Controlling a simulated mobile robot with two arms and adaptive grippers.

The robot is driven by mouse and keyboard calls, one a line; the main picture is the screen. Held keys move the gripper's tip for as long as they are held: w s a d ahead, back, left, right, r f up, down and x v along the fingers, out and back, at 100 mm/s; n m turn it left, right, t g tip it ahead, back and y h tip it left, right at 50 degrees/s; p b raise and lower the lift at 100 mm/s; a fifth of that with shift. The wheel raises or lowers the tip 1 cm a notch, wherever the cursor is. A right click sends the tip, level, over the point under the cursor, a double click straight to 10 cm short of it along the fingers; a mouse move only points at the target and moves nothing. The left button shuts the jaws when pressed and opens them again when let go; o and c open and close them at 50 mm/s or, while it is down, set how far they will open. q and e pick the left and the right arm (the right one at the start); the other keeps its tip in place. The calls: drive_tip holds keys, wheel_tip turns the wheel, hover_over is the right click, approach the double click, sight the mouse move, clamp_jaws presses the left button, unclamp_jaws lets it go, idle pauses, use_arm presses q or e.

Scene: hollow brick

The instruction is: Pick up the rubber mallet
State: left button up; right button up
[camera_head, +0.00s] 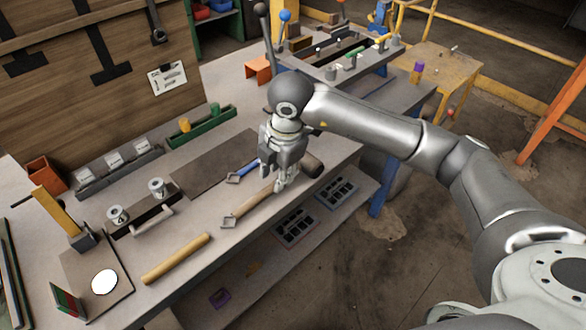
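The rubber mallet appears to lie on the workbench near its front edge, with a dark rounded head (313,164) and a tan wooden handle (255,204) running toward the lower left. My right gripper (286,185) points down over the handle close to the head, its fingers at the handle. The gripper hides that part of the mallet. I cannot tell whether the fingers are closed on the handle or only beside it. My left gripper is not in view.
A blue-handled tool (242,171) lies just behind the mallet. A yellow wooden rod (176,258) lies to the left along the front edge. A green tray (202,131) and a rack of tools (345,60) stand farther back. A lower shelf (265,262) sits below the bench.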

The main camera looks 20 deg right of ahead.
sight(270, 189)
drive_tip(key=f, duration=0.2)
drive_tip(key=w+f, duration=0.1)
drive_tip(key=f, duration=0.1)
drive_tip(key=shift+p, duration=0.4)
drive_tip(key=shift+c, duration=0.4)
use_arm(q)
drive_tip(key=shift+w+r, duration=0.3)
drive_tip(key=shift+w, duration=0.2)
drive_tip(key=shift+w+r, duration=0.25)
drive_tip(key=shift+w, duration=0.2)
use_arm(e)
clamp_jaws()
